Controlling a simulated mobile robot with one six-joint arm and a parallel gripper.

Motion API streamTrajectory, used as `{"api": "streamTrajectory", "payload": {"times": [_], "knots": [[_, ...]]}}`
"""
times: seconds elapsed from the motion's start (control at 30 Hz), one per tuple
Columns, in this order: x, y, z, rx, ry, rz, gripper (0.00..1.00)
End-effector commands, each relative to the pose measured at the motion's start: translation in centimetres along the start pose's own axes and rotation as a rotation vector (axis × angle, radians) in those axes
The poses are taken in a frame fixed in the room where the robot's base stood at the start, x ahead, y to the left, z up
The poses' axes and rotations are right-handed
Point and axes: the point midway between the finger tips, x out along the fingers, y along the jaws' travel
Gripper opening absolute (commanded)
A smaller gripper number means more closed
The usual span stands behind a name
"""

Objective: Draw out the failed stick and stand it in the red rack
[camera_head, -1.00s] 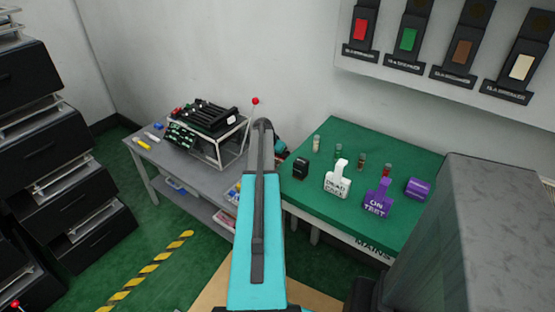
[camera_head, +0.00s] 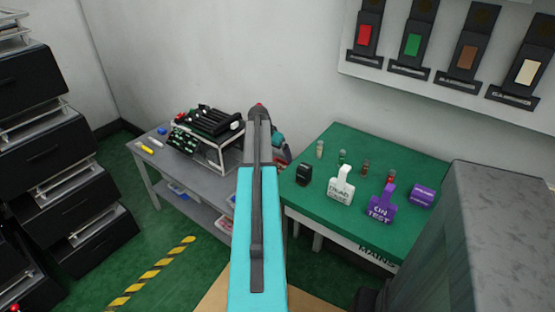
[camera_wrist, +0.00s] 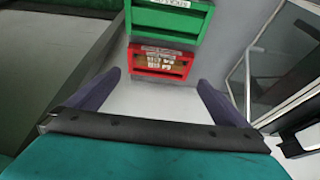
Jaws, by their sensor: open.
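In the wrist view my gripper (camera_wrist: 158,92) is open, its two dark purple fingers apart with nothing between them. Beyond the fingertips is a red container (camera_wrist: 160,64) with a pale label and tan contents. I cannot tell if it is the red rack. In the head view, a frame with black parts and green boards (camera_head: 185,140) stands on the grey bench. I cannot make out which piece is the failed stick. My arm hides part of that bench, and my fingers do not show in the head view.
A green container (camera_wrist: 170,18) lies beyond the red one. A metal frame (camera_wrist: 280,75) stands at the right of the wrist view. The green table (camera_head: 340,225) at right carries tags and small cylinders. A red knob (camera_head: 259,106) shows at my arm's tip.

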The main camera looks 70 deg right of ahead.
Motion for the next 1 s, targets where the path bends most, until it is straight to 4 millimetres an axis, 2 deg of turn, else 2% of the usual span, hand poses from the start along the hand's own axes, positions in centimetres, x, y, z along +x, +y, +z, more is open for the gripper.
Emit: {"api": "streamTrajectory", "payload": {"times": [0.1, 0.3, 1.0], "knots": [[-1.6, 0.0, 0.0, 0.000, 0.002, -0.002, 1.00], [-3.3, 0.0, 0.0, 0.000, 0.001, -0.001, 1.00], [-3.6, 0.0, 0.0, 0.000, 0.000, 0.000, 1.00]]}}
